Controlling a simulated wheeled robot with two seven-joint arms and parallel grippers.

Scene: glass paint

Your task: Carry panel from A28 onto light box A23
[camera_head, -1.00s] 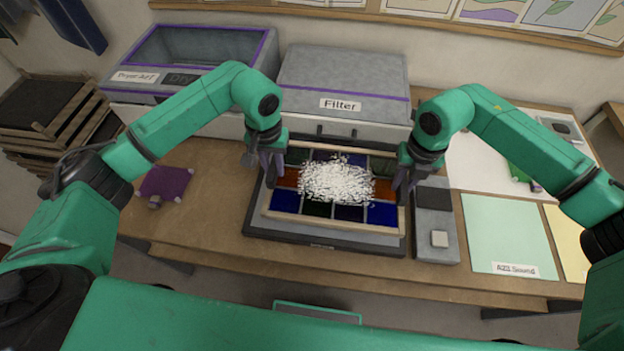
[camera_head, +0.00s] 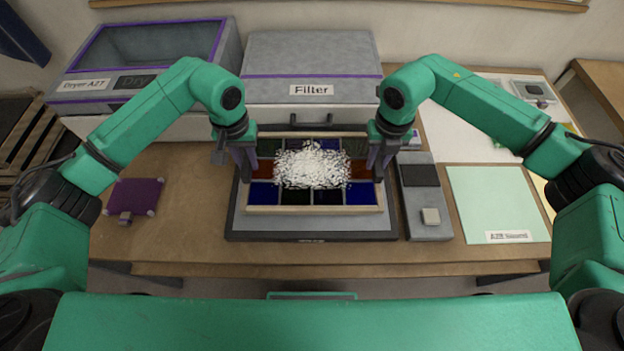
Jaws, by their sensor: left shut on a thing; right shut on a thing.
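The panel (camera_head: 313,194) is a wooden-framed grid of blue, green and orange-red panes with a heap of white bits over its middle. It sits over a grey box with a dark base (camera_head: 310,232), which looks like the light box; its label is not readable. I cannot tell whether the panel touches the box. My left gripper (camera_head: 245,170) is shut on the panel's left edge. My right gripper (camera_head: 377,170) is shut on its right edge. The fingertips are partly hidden by the frame and dark links.
The Filter box (camera_head: 311,70) stands just behind the panel, and the Dryer A27 box (camera_head: 150,60) is behind left. A grey control unit (camera_head: 424,198) is close on the right, then a pale green sheet (camera_head: 497,204). A purple pad (camera_head: 135,196) lies left, with bare table around it.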

